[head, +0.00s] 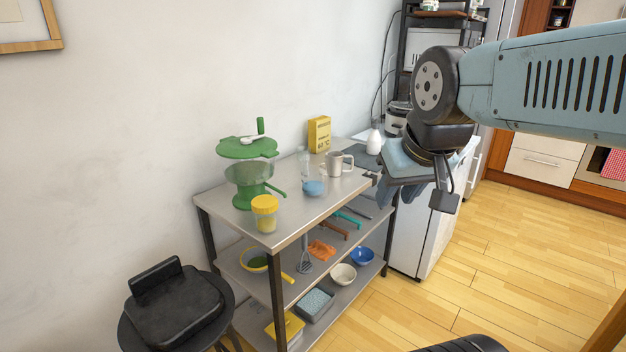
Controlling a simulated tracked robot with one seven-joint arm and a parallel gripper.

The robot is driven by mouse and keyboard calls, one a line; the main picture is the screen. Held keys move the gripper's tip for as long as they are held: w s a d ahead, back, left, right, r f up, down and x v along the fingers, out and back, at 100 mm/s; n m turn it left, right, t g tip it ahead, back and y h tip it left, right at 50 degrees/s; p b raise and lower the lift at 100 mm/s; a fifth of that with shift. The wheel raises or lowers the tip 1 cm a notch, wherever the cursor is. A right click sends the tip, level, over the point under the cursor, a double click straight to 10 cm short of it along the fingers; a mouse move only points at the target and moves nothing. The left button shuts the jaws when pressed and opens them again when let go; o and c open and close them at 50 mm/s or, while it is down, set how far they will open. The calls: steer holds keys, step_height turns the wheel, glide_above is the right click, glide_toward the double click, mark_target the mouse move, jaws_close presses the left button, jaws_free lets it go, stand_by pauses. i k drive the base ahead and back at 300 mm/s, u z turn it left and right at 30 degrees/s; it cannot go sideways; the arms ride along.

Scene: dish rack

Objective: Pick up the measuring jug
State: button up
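A pale grey jug-like vessel with a side handle (335,163), which looks like the measuring jug, stands upright on the top of the metal shelf table (290,220), towards its far right end. My gripper (382,192) hangs in the air to the right of the jug and looks apart from it. Its fingers point down and overlap one another in this view, so I cannot tell how far they are open. I see nothing held in it.
Near the jug are a small clear bottle (303,162), a blue bowl (313,187) and a yellow box (319,134). A green food mill (248,172) and a yellow-lidded jar (265,214) stand further left. A black stool (175,305) is beside the table.

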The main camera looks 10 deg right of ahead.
mark_target(314, 175)
steer(key=i, duration=0.9)
steer(key=u, duration=0.05)
